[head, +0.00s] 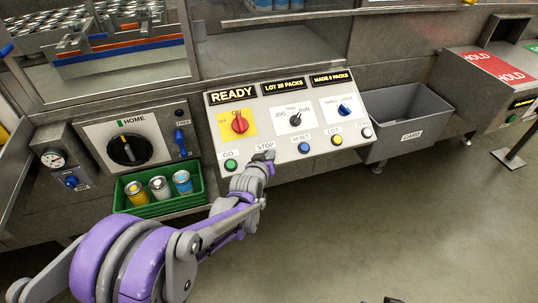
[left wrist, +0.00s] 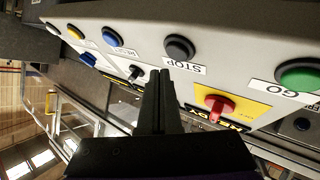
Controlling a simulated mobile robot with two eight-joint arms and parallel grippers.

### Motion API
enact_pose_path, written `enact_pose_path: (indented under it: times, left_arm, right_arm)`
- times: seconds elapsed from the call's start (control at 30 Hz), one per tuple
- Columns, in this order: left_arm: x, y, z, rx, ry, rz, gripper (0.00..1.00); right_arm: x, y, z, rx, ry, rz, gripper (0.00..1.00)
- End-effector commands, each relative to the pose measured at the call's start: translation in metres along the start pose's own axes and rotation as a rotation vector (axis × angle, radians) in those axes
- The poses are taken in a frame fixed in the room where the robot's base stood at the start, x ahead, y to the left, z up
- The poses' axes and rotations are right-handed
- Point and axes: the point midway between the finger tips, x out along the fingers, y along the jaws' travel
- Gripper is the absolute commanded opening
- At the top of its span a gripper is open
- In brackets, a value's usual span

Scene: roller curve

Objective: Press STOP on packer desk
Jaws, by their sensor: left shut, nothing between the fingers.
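The packer desk (head: 330,115) is a light sloped panel with displays, knobs and a row of buttons. The STOP label (head: 265,147) sits between GO and RESET; in the head view my gripper hides the button below it. In the left wrist view the dark STOP button (left wrist: 179,47) is in plain sight, with its label beside it. My left gripper (head: 264,156) is shut and empty at the panel's lower edge, over the STOP spot. In the left wrist view its fingertips (left wrist: 161,73) point near the STOP button and label; contact cannot be told.
The green GO button (head: 231,165) is left of the gripper; the blue RESET button (head: 304,148) is right. A red knob (head: 240,124) is above. A green tray (head: 160,210) with cans is at left. A grey CARD bin (head: 405,115) is at right.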

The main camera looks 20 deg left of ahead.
Motion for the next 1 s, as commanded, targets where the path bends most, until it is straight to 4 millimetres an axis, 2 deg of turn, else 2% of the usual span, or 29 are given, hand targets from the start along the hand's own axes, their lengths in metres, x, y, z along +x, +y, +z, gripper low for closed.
enact_pose_path:
  times: [0.4, 1.0]
  left_arm:
    - [-0.027, 0.02, -0.021, 0.0, 0.0, 0.001, 0.0]
    - [-0.028, 0.02, -0.02, 0.0, 0.0, 0.0, 0.0]
  right_arm:
    - [-0.019, 0.0, -0.011, 0.0, 0.007, 0.0, 0.5]
    - [-0.019, 0.0, -0.011, 0.0, 0.007, 0.0, 0.5]
